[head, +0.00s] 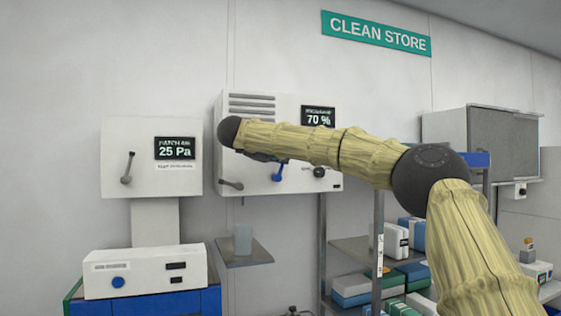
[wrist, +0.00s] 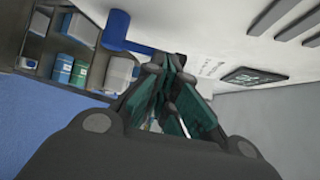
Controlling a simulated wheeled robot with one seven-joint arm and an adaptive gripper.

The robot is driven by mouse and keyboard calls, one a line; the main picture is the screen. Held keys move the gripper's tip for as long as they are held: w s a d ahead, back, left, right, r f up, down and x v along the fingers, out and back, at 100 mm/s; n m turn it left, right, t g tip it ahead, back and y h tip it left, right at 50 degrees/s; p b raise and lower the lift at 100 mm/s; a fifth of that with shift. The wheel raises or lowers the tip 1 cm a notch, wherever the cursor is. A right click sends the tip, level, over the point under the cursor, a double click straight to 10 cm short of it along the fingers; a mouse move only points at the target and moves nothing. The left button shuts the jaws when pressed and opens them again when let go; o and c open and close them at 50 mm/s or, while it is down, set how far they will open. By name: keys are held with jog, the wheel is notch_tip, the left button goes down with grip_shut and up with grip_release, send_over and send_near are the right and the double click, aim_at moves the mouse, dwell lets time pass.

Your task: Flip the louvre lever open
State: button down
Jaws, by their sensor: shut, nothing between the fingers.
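The white louvre box (head: 236,169) on the wall has slots, a 70 % display, a grey lever (head: 230,184) at its lower left and a blue lever (head: 278,172) lower middle. The blue lever slants, its thick end low. I cannot read which lever is named for the louvre. In the wrist view my gripper (wrist: 168,68) is shut and empty, its fingertips beside the blue lever (wrist: 117,32) near the box front. Whether they touch is unclear. My arm hides part of the box in the head view, and most of the gripper there.
A 25 Pa box (head: 117,165) with its own grey lever (head: 127,168) hangs to the left. A black knob (head: 319,172) sits right of the blue lever. A small shelf (head: 245,255) with a cup is below, and stocked shelves (head: 350,248) stand lower right.

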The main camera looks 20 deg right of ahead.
jog(key=b+v, duration=0.4)
jog(key=v, duration=0.8)
jog(key=shift+s, duration=0.3)
jog(key=shift+a, duration=0.2)
